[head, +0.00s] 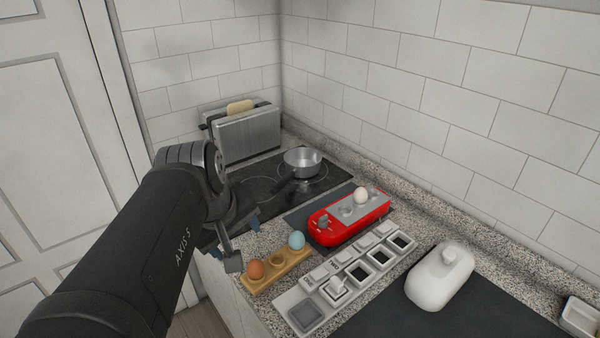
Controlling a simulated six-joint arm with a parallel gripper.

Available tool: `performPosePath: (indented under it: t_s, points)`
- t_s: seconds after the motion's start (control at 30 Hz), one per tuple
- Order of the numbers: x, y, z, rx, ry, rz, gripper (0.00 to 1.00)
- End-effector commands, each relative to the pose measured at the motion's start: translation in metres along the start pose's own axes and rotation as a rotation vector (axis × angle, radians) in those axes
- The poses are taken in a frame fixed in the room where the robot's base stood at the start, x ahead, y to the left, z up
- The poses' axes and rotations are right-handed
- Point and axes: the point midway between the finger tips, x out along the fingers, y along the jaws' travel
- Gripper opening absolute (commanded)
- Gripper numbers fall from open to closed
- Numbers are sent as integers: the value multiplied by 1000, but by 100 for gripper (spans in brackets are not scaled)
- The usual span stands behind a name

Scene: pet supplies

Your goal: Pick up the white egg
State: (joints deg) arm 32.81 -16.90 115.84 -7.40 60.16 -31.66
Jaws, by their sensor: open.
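The white egg (361,195) sits in the grey top plate of the red egg cooker (347,226), toward its right end. Other round hollows in that plate look empty. My gripper (244,243) is open and empty. It is at the left, apart from the white egg, above the counter edge near the wooden egg holder (277,275). A brown egg (256,270) and a pale blue egg (296,240) sit at the two ends of the holder, with an empty hollow between them.
A white tray (305,315) with dark square compartments lies in front of the cooker. A white lidded dish (441,277) stands at right on a dark mat. Behind are a metal pot (303,161) on the black hob and a toaster (250,137) with bread. Tiled walls bound the counter.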

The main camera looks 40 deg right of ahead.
Motion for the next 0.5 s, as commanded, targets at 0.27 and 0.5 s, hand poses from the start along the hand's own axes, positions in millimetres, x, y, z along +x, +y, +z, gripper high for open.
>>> performPosePath:
  t_s: [0.27, 0.5]
  points:
    - [4, 98, -50, -301, -133, 14, 63]
    - [24, 183, -77, -553, -252, -14, 63]
